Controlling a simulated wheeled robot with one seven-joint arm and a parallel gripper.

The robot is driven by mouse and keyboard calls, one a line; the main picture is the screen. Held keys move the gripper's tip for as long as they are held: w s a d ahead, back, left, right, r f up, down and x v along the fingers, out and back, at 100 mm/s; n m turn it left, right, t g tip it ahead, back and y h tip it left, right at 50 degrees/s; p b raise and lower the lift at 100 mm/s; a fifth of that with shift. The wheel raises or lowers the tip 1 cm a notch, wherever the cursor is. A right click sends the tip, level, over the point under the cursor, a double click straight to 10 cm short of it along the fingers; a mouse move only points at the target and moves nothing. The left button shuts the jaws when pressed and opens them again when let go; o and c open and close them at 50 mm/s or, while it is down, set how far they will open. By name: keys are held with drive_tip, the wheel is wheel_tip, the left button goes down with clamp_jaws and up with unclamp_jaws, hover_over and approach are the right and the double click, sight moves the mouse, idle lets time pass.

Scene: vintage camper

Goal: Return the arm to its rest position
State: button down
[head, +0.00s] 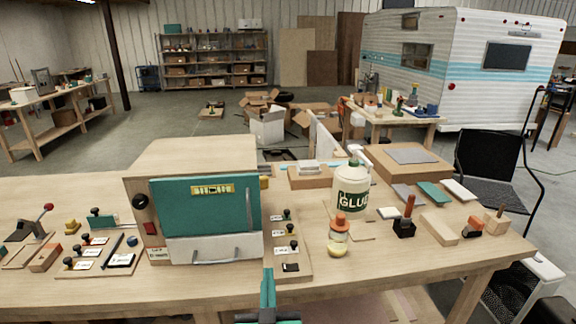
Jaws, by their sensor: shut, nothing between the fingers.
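My gripper (267,273) shows at the bottom middle of the head view, at the near edge of the workbench. Its narrow teal fingers are together, with nothing seen between them. The fingertips are in front of the wooden box with the teal front panel (206,212), near its lower right corner. I cannot tell whether they touch anything. Most of my arm is out of view.
The workbench (400,275) holds a white glue bottle (351,193), an orange-capped bottle (339,232), stamps and wood blocks at the right. Small knobbed boards (100,258) lie at the left. A black chair (495,165) stands right. The bench's front right is clear.

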drive_tip(key=s+d+f+g, duration=0.1)
drive_tip(key=s+d+f, duration=0.1)
drive_tip(key=s+f, duration=0.65)
drive_tip(key=s+d+f, duration=0.3)
drive_tip(key=s+f, duration=0.5)
drive_tip(key=f, duration=0.1)
drive_tip(key=s+f, duration=0.2)
drive_tip(key=s, duration=0.9)
drive_tip(key=s+d+f+m+g+h, duration=0.1)
drive_tip(key=s+f, duration=0.1)
drive_tip(key=s, duration=0.8)
drive_tip(key=shift+s+g+h, duration=0.3)
drive_tip(key=shift+s, duration=0.1)
